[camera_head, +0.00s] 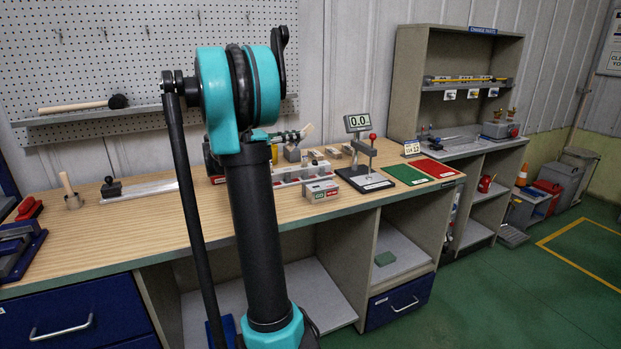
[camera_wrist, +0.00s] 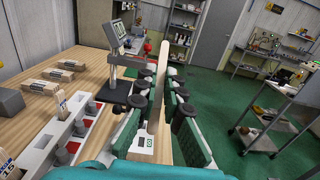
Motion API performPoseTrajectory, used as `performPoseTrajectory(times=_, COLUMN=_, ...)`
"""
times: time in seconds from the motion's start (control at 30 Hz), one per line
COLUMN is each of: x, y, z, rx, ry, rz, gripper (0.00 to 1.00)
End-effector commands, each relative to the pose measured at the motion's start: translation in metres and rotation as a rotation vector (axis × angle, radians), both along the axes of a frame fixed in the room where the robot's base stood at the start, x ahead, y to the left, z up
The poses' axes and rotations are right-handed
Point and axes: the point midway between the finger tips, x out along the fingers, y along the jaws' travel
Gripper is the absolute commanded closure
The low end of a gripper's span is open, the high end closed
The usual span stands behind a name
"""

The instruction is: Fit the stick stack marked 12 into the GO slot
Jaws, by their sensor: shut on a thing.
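My gripper (camera_wrist: 158,104) is shut on a pale wooden stick stack (camera_wrist: 162,75), which stands up between the green finger pads. Its number is not readable. In the head view my gripper (camera_head: 288,136) is partly behind my arm, with the tilted stick stack (camera_head: 308,130) at its tip. A small gauge block (camera_head: 321,188) with a green and a red label sits near the table's front edge. In the wrist view part of a pale block with a green mark (camera_wrist: 147,145) shows below the stack, between the fingers. The stack's lower end and the slot are hidden; I cannot tell whether they touch.
A white rack with red parts (camera_wrist: 72,146) stands left of my gripper. Several stick bundles (camera_wrist: 46,82) lie behind it. A stand with a 0.0 display (camera_head: 358,123) is right of the gauge block, beside green (camera_head: 405,174) and red (camera_head: 434,168) mats.

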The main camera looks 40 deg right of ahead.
Motion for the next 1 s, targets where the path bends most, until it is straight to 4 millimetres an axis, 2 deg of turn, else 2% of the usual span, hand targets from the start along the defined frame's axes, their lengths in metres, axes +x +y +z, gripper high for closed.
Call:
performPoseTrajectory(times=0.17, x=0.000, y=0.000, z=-0.011, rx=0.000, ry=0.000, rz=0.000, gripper=1.00)
performPoseTrajectory(times=0.7, x=0.001, y=0.000, z=-0.134, rx=0.000, ry=0.000, rz=0.000, gripper=1.00)
performPoseTrajectory(times=1.0, x=0.000, y=0.000, z=-0.161, rx=0.000, ry=0.000, rz=0.000, gripper=1.00)
